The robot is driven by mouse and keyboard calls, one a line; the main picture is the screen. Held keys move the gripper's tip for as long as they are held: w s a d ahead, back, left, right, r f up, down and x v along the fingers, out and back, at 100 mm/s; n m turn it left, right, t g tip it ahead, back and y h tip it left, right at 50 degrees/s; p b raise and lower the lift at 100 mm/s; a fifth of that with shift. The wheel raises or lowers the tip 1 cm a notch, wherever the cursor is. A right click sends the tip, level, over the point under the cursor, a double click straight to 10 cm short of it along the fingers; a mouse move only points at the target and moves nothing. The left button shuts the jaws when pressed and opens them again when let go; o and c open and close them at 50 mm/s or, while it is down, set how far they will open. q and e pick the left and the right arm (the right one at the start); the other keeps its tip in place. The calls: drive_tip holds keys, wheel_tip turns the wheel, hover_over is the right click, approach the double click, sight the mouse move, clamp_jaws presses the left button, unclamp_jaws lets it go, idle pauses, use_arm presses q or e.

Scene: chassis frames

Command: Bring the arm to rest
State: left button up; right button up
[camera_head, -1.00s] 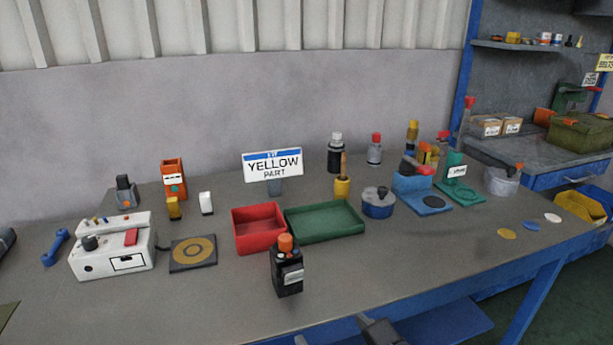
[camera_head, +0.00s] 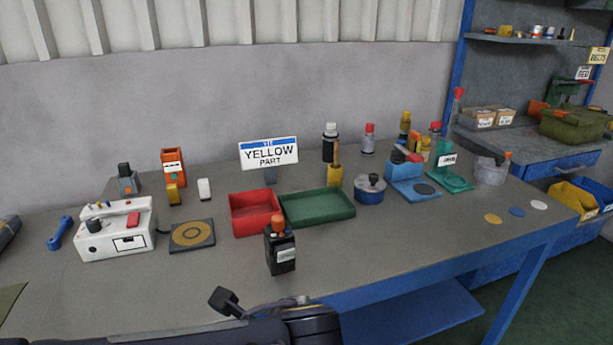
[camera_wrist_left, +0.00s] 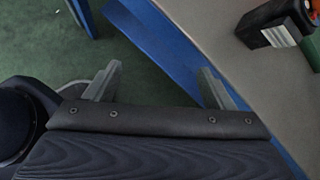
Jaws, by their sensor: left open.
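My left gripper (camera_wrist_left: 160,85) shows in the left wrist view with its two grey fingers wide apart and nothing between them. It is over the green floor, beside the blue frame at the table's front edge. In the head view a dark part of my arm (camera_head: 285,328) lies across the bottom, in front of the table (camera_head: 350,265); the fingertips cannot be made out there. My right gripper is in neither view.
The table's front middle is clear.

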use_arm(q)
drive_tip(key=s+a+f+n+h, duration=0.4)
drive_tip(key=a+n, duration=0.3)
drive_tip(key=n, duration=0.6)
drive_tip(key=s+a+f+n+h, duration=0.1)
drive_tip(key=s+a+n+h, duration=0.4)
drive_tip(key=n, duration=0.8)
wheel_tip(320, 180, up, 12)
drive_tip(key=a+p, duration=0.1)
drive_tip(key=p, duration=1.1)
drive_tip(key=shift+s+g+y, duration=0.25)
drive_tip(key=shift+g+y, duration=0.15)
